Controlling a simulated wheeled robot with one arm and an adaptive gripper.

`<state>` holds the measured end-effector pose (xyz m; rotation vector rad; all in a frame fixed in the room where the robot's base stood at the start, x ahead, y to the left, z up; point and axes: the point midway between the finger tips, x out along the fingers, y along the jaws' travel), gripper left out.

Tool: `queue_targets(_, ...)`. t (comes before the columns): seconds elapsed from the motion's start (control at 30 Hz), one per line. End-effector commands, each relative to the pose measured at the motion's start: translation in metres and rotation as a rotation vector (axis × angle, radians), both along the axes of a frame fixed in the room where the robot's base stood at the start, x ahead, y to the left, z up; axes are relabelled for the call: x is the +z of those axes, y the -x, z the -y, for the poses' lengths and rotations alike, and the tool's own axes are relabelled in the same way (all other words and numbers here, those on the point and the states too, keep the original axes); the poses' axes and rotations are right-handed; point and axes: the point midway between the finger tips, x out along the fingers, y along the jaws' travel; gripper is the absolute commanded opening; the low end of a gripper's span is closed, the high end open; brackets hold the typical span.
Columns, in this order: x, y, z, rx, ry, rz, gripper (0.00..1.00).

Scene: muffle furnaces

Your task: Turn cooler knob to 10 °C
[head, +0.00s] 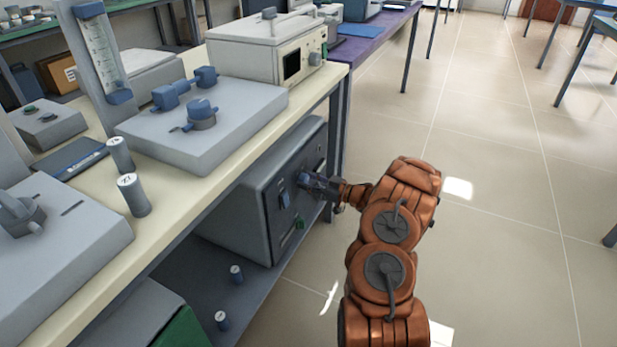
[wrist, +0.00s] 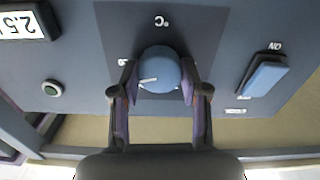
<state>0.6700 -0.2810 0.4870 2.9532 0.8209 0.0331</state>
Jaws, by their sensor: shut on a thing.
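The cooler (head: 262,200) is a dark grey box on the shelf under the bench in the head view. Its round blue knob (wrist: 159,70) sits on a dark panel below a "°C" mark, upside down in the wrist view. A white pointer line on the knob points to the left in that view. The scale numbers are mostly hidden by my fingers. My gripper (wrist: 159,88) is shut around the knob, one finger on each side.
The bench top (head: 165,185) overhangs the cooler. Open floor (head: 500,200) lies to the right.

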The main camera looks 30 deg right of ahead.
Motion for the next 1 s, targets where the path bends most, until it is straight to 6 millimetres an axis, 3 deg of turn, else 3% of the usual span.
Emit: queue_targets(1.0,0.0025,0.0012,-0.0033,0.003,0.823,0.497,0.1)
